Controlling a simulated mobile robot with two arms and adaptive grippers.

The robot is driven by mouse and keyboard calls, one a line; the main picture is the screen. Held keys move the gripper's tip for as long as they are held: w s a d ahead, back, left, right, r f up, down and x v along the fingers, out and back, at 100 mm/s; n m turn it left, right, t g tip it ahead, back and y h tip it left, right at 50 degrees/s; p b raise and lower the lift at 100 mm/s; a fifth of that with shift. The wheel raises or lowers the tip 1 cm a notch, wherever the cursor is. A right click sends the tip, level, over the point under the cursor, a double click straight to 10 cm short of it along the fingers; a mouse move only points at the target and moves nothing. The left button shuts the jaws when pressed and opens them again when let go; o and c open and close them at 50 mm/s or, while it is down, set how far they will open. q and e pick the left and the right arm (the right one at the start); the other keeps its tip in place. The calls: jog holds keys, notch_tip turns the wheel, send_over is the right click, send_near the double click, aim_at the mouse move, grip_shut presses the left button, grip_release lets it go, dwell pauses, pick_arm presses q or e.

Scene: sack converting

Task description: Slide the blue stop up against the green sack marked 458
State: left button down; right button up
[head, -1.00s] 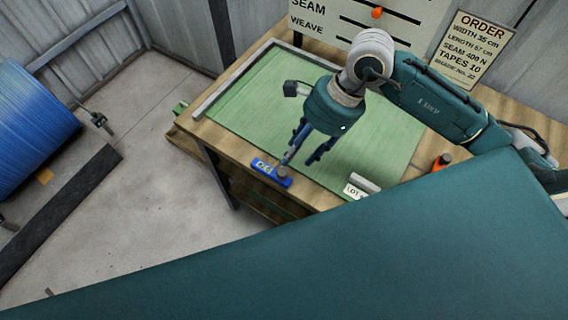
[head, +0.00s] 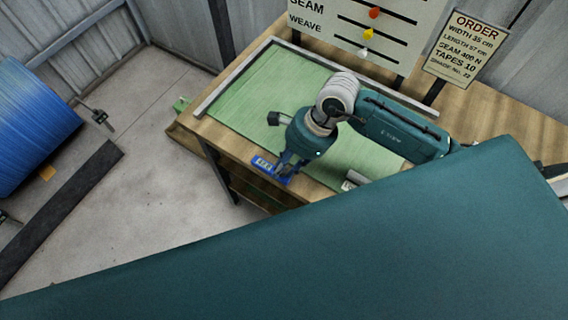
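The blue stop (head: 264,165) lies on the wooden bench's front edge, beside the green sack. It carries a small white label too small to read. The green sack (head: 262,84) lies flat on the bench; no 458 can be read on it. My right gripper (head: 283,174) points down at the right end of the stop, its fingers overlapping it. I cannot tell whether they are closed on it. My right arm covers the middle of the sack. My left gripper is not in view.
A pale rail (head: 232,76) runs along the sack's left side. A grey piece (head: 354,180) sits at the bench's front, partly hidden by my teal body. A gauge board (head: 372,35) and order sign (head: 465,47) stand behind.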

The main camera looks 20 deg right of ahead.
jog(key=shift+r, duration=0.1)
grip_shut()
jog(key=shift+w+d+b, duration=0.65)
jog(key=shift+w+b, duration=0.05)
jog(key=shift+b, duration=0.45)
jog(key=shift+w+d, duration=0.1)
jog(key=shift+r, duration=0.1)
jog(key=o, duration=0.8)
grip_release()
jog(key=v, duration=1.2)
